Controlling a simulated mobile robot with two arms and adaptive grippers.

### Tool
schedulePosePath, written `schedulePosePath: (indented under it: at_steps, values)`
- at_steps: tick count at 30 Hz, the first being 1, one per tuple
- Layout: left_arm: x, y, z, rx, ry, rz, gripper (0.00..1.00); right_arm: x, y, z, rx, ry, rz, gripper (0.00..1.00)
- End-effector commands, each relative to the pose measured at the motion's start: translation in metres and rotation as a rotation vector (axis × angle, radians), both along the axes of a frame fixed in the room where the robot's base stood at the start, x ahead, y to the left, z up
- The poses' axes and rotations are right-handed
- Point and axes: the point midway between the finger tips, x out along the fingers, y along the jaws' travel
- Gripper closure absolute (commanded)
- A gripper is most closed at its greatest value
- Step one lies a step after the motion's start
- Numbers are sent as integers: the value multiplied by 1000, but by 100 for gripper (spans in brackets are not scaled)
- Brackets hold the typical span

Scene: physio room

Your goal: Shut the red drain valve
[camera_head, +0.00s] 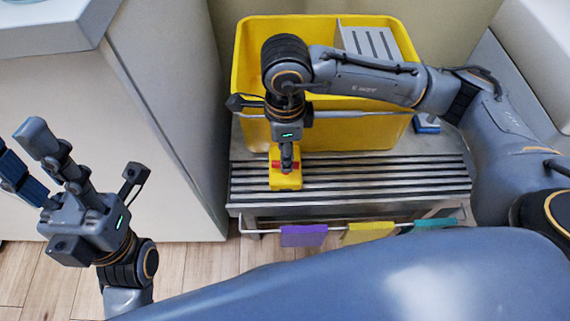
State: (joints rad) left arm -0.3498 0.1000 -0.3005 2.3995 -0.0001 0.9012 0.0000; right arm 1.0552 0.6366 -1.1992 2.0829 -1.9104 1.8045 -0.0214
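The red drain valve (275,164) shows as small red ends on both sides of my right gripper. It sits on a yellow body (285,182) on the ribbed grey shelf in front of the yellow bin. My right gripper (287,166) points down over the valve, at its middle. The gripper hides the valve's centre, and I cannot tell whether its fingers are closed on it. My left gripper (20,148) is at the far left, fingers pointing up and apart, empty and away from the valve.
The yellow bin (245,75) with a grey slotted insert (370,42) stands behind the valve. A rail (265,232) with purple, yellow and teal cloths runs along the ribbed shelf's (400,180) front. A pale cabinet (160,130) stands left. A blue-and-white object (427,124) lies right of the bin.

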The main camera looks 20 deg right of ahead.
Motion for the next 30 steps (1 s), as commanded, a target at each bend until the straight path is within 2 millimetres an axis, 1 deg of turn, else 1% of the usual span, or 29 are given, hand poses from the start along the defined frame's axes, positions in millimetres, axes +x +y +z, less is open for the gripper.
schedulePosePath:
  at_steps: [1, 4, 7, 12, 20, 23, 24, 26, 27, 30]
  values:
    - [0, 0, -7, 0, 0, 0, 60, 0, 0, -15, -2, 2, -2, 59]
    - [0, 0, -12, 1, -1, 0, 60, 0, 0, -30, -1, 1, 0, 59]
    - [2, -1, -6, 2, -25, 1, 60, 0, 0, -41, 0, 1, 0, 59]
    - [4, -1, -4, 4, -35, 1, 60, 0, 0, -49, 0, -1, 0, 59]
    - [4, -1, -3, 4, -36, 1, 60, 0, 0, -49, 0, -1, 0, 59]
    - [4, -1, -2, 4, -36, 1, 60, 0, 0, -49, 0, -1, 0, 77]
    - [4, -1, -2, 4, -36, 1, 60, 0, 0, -49, 0, -1, 0, 85]
    - [4, -1, -3, 4, -36, 1, 60, 0, 0, -49, 0, -1, 0, 97]
    - [4, -1, -3, 4, -36, 1, 60, 0, 0, -49, 0, -1, 0, 100]
    - [4, -1, -3, 4, -36, 1, 60, 0, 0, -49, 0, -1, 1, 100]
